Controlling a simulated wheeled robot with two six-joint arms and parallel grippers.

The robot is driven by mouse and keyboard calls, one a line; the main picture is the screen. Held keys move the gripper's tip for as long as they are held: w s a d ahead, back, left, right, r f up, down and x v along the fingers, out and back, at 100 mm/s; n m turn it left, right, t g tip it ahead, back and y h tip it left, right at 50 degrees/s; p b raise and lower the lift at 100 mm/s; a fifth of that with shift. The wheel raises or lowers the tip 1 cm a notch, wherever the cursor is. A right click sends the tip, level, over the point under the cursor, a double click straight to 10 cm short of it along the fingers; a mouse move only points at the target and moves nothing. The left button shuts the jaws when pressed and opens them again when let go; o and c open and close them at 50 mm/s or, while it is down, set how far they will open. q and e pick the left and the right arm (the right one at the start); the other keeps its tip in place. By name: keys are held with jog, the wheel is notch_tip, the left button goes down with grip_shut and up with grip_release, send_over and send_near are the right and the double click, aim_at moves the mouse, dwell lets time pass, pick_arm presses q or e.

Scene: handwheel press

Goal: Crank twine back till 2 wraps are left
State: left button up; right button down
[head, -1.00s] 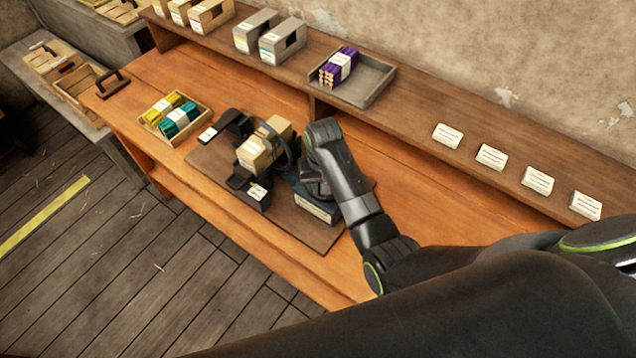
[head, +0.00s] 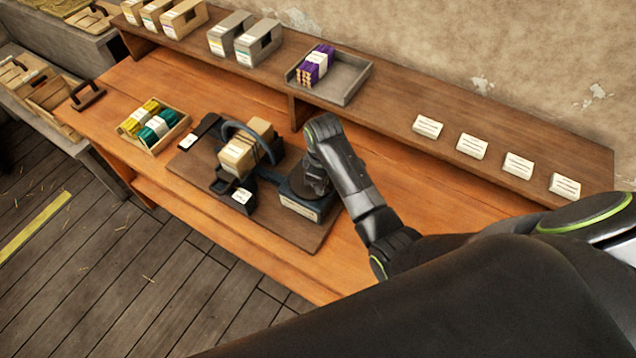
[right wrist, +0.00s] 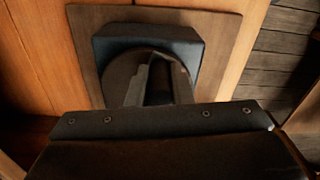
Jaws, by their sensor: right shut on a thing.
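The press stands on a brown board (head: 285,233) on the workbench, with a dark blue ring (head: 238,124) around or beside pale paper-like blocks (head: 236,157). To its right is a dark blue box (head: 299,207) with a white label and a dark round part on top. My right gripper (head: 312,183) is over that round part, pointing down. In the right wrist view its fingers (right wrist: 155,88) are shut on a dark part above the round top (right wrist: 120,80) of the box; the gripped part is mostly hidden. I cannot make out twine or count wraps. My left gripper is out of view.
A wooden tray (head: 146,143) of yellow and teal bundles lies left of the press. The back shelf holds boxes (head: 258,43), a grey tray (head: 355,88) with a purple bundle and several white cards (head: 472,145). Bare bench lies right of the board.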

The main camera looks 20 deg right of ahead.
jog(key=n, duration=0.1)
jog(key=d+n, duration=0.1)
jog(key=n, duration=0.2)
jog(key=shift+w+d+n, duration=0.3)
jog(key=shift+w+d, duration=0.05)
jog(key=shift+w, duration=0.05)
jog(key=shift+w+d+n, duration=0.2)
jog(key=shift+w+n, duration=0.05)
jog(key=shift+n, duration=0.6)
jog(key=shift+w+d+n, duration=0.15)
jog(key=shift+w+n, duration=0.15)
jog(key=shift+n, duration=0.5)
jog(key=shift+w+d+n, duration=0.2)
jog(key=shift+w+n, duration=0.05)
jog(key=shift+n, duration=0.6)
jog(key=c, duration=1.3)
grip_release()
jog(key=shift+w, duration=0.1)
jog(key=shift+r, duration=0.1)
